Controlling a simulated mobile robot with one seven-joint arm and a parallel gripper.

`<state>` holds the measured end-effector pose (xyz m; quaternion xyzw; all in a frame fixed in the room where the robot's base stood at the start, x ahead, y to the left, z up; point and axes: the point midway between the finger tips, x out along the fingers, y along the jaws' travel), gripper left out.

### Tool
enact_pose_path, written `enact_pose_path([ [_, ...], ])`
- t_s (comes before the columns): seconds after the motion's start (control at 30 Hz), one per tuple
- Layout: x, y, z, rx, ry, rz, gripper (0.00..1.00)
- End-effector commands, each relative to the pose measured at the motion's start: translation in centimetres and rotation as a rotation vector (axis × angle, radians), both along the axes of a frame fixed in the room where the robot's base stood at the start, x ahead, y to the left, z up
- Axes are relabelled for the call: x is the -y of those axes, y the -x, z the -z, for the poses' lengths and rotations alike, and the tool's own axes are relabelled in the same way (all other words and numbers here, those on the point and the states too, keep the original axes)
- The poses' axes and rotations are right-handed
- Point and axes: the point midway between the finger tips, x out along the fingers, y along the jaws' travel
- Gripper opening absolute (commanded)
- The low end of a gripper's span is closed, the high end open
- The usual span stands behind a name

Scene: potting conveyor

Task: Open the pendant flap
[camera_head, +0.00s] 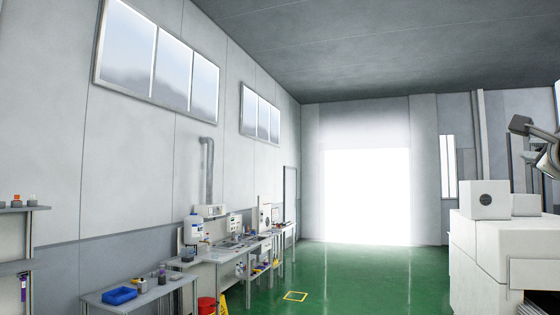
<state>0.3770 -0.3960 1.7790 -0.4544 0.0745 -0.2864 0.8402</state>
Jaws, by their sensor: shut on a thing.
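I cannot make out a pendant or its flap anywhere in the head view. My gripper does not show clearly. Grey jointed arm-like parts (535,133) reach in at the right edge, above a white machine; I cannot tell whether they are mine, and no fingertips can be made out on them.
The white machine (482,250) fills the lower right, with a white box (486,200) on top. Benches (150,290) line the left wall, with a blue tray (119,296), a red bucket (207,306) and a yellow sign (223,302). The green floor (345,275) between is mostly clear.

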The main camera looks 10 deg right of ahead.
Motion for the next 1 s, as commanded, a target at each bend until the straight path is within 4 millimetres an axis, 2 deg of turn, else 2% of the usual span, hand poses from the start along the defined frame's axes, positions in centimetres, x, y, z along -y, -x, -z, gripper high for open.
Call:
enact_pose_path([
  [0.03,0.8,0.6,-0.5,0.018,-0.039,0.019,0.0],
  [0.5,2.1,1.2,-1.4,0.163,-0.316,0.024,0.0],
  [1.0,2.4,1.3,-1.4,0.186,-0.364,0.028,0.0],
])
